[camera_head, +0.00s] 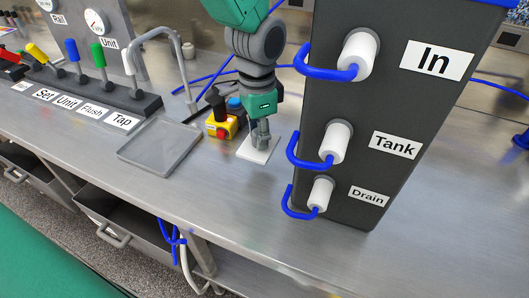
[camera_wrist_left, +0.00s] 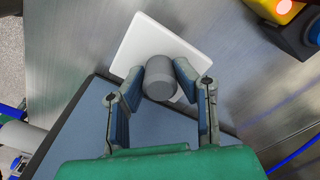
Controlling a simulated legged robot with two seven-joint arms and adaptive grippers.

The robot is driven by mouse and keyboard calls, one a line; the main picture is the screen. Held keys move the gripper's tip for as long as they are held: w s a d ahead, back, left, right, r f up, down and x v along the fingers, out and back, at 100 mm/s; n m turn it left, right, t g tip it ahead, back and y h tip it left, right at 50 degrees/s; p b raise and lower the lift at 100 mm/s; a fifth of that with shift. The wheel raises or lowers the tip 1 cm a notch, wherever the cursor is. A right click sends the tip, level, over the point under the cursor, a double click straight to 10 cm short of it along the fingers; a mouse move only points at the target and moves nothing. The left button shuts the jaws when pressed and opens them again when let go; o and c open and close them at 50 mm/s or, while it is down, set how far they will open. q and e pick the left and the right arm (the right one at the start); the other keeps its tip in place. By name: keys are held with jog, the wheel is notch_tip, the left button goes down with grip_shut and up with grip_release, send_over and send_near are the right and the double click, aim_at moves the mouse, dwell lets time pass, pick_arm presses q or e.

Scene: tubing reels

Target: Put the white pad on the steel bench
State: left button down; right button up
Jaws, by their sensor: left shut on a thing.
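The white pad (camera_head: 258,149) is a thin square plate with a grey cylindrical knob (camera_wrist_left: 158,80) standing on it. It lies flat at, or very slightly above, the steel bench (camera_head: 225,185), left of the dark panel; I cannot tell if it touches. In the left wrist view the white pad (camera_wrist_left: 150,42) shows beyond my fingers. My left gripper (camera_head: 261,136) points down over the pad. Its blue-lined fingers close on both sides of the knob in the left wrist view (camera_wrist_left: 159,74). My right gripper is out of view.
The dark panel (camera_head: 335,185) with blue hoses stands close on the right. A yellow box with a red button (camera_head: 220,126) is just left of the pad. A grey tray (camera_head: 160,146) lies farther left, near a tap (camera_head: 165,40). Bench in front of the pad is clear.

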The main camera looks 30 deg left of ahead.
aim_at(260, 166)
pick_arm(q)
jog(key=f, duration=0.3)
jog(key=shift+w+a+f, duration=0.3)
jog(key=shift+w, duration=0.05)
jog(key=f, duration=0.3)
jog(key=shift+s+d, duration=0.2)
jog(key=shift+d, duration=0.05)
jog(key=shift+w+d+f, duration=0.1)
jog(key=shift+w+d, duration=0.05)
jog(key=c, duration=1.3)
grip_release()
jog(key=shift+o, duration=0.2)
jog(key=shift+a+f, duration=0.1)
jog(key=shift+a, duration=0.15)
